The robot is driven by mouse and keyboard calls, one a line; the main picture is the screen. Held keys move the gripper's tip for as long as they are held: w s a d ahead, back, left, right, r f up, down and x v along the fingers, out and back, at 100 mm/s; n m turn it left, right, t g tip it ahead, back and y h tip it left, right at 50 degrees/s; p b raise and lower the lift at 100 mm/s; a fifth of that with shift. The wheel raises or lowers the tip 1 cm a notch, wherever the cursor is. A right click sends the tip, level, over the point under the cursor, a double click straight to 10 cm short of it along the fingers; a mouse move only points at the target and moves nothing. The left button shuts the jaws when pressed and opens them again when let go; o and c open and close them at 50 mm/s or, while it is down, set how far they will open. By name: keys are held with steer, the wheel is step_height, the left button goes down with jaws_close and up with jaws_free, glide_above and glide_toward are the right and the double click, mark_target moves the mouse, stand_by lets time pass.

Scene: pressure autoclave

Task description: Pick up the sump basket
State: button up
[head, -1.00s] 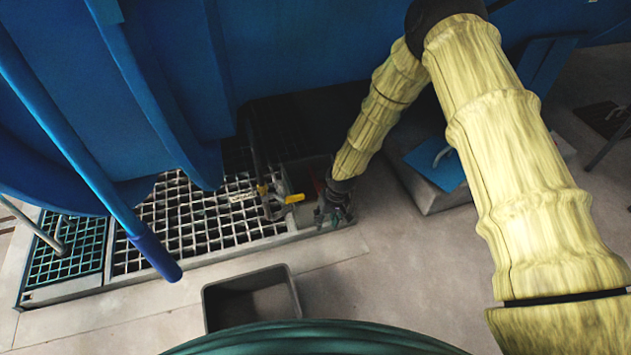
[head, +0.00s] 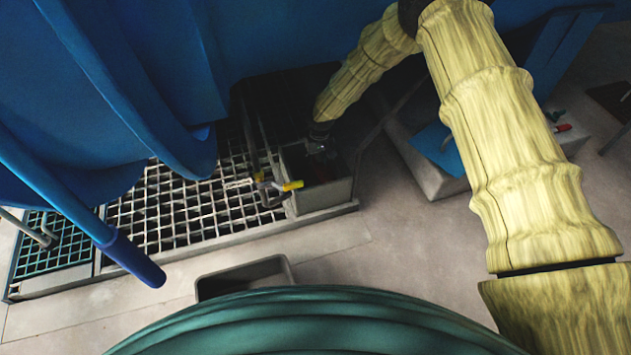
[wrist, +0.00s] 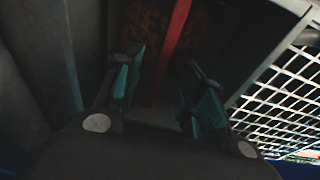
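A red bar (wrist: 176,40), which looks like the handle of the sump basket, runs between my fingers in the wrist view. Dark rusty-brown surface (wrist: 145,48) shows beyond it, too dim to tell whether it is basket or pit floor. My gripper (wrist: 165,88) is open, its two teal-padded fingers apart on either side of the bar's line. I cannot tell whether the fingers are deep enough to surround the bar. In the head view my gripper (head: 320,148) is at the opening of the grey sump pit (head: 325,196), and my arm and shadow hide most of the inside.
A white grating (head: 185,215) adjoins the pit on the left. A yellow-handled valve and pipe (head: 290,186) stand at the pit's left edge. A grey bin (head: 243,277) sits on the floor in front. Blue vessel (head: 290,40) hangs overhead. Floor to the right front is clear.

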mark_target(316, 164)
steer(key=shift+w+a+f+b, duration=0.15)
steer(key=shift+f+b, duration=0.65)
steer(key=shift+f, duration=0.45)
steer(key=shift+w+a+f+b, duration=0.15)
steer(key=shift+f+b, duration=0.65)
steer(key=shift+f, duration=0.45)
steer(key=shift+d, duration=0.1)
jaws_close()
